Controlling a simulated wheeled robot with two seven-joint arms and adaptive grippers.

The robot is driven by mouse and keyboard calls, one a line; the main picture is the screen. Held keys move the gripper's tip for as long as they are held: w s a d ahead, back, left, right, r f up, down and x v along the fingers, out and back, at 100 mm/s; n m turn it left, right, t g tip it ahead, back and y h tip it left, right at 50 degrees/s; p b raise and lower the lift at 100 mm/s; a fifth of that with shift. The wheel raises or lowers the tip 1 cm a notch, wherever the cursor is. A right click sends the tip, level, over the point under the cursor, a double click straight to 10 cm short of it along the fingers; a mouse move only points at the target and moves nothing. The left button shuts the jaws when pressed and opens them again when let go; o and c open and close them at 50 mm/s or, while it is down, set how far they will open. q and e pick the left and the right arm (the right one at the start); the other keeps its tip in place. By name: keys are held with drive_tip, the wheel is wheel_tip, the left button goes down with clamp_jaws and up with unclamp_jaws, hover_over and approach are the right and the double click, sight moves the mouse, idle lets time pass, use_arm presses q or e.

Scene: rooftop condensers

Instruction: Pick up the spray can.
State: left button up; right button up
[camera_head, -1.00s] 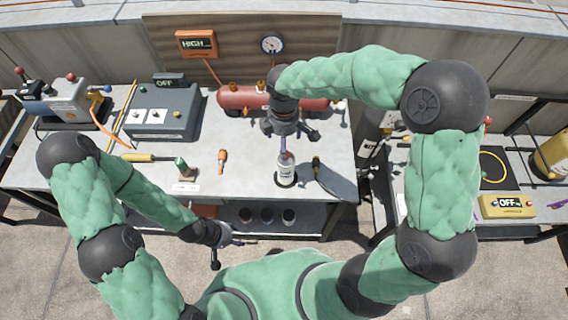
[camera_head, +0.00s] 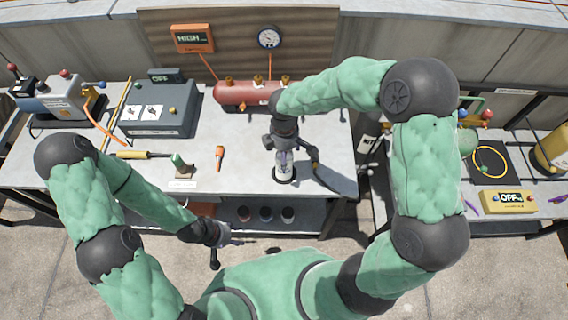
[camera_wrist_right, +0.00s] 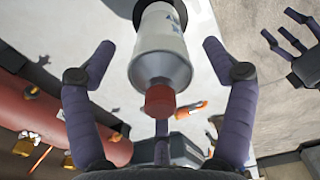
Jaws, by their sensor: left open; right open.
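The spray can (camera_head: 285,174) is white and stands upright on a dark ring near the front edge of the table. In the right wrist view the spray can (camera_wrist_right: 160,62) shows a grey shoulder and a red cap, between the spread fingers. My right gripper (camera_head: 286,158) is open, reaching down from above around the can's upper part. In the wrist view the right gripper's fingers (camera_wrist_right: 160,80) stand on both sides of the can, with gaps. My left gripper (camera_head: 222,238) is open and empty, low in front of the table, away from the can.
An orange-handled tool (camera_head: 220,156) and a green-topped item (camera_head: 180,164) lie left of the can. A red tank (camera_head: 243,94) stands behind. A grey OFF box (camera_head: 160,112) is further left. A second table with a yellow OFF box (camera_head: 508,201) is at right.

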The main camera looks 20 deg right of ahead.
drive_tip(key=shift+r, duration=0.1)
clamp_jaws()
